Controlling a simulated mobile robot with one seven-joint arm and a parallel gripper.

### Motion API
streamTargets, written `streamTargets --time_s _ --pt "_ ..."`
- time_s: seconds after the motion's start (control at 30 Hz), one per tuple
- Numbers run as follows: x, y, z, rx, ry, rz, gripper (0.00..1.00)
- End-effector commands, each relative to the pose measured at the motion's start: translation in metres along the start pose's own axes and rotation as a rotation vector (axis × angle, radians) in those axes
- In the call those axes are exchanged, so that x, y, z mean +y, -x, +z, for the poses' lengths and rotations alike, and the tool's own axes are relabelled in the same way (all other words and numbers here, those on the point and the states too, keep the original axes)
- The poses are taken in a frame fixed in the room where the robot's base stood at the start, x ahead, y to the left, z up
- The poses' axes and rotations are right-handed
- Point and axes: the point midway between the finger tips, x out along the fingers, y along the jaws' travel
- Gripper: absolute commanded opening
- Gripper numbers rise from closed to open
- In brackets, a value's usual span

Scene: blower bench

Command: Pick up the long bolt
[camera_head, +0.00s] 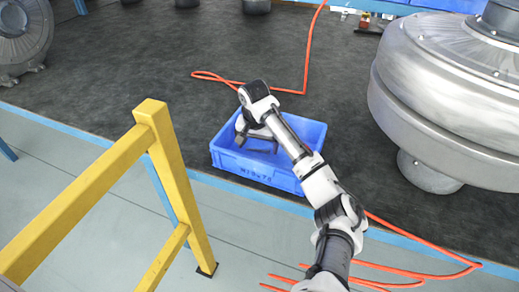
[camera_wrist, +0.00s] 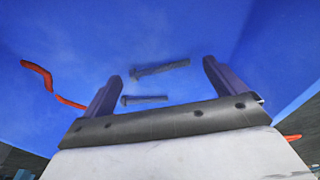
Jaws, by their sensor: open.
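Two dark bolts lie in the blue bin, seen in the wrist view. The longer bolt (camera_wrist: 160,69) lies farther from my gripper, slightly tilted in the picture. The shorter bolt (camera_wrist: 146,99) lies nearer, close to the left finger. My gripper (camera_wrist: 162,80) is open, with its fingers apart and both bolts showing in the space between or just beyond them. It holds nothing. In the head view my gripper (camera_head: 258,145) reaches down into the blue bin (camera_head: 252,171), and my arm hides part of the inside. I cannot tell the bolts apart there.
A yellow railing (camera_head: 160,140) stands left of the bin. A large grey blower housing (camera_head: 440,100) stands to the right. An orange hose (camera_head: 305,65) runs on the dark floor mat (camera_head: 120,60) behind the bin, with more orange lines at front right. The bin's walls surround my gripper.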

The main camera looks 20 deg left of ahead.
Motion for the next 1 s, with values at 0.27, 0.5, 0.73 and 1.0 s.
streamTargets --time_s 0.27,0.5,0.73,1.0 --pt "0.0001 -0.0048 0.0 0.0 0.0 0.0 0.96" --pt "0.0 -0.0044 0.0 0.0 0.0 0.0 0.65" --pt "0.0 -0.0041 0.0 0.001 0.0 0.0 0.47" --pt "-0.0004 0.0014 -0.0012 0.002 0.0 -0.001 0.47"
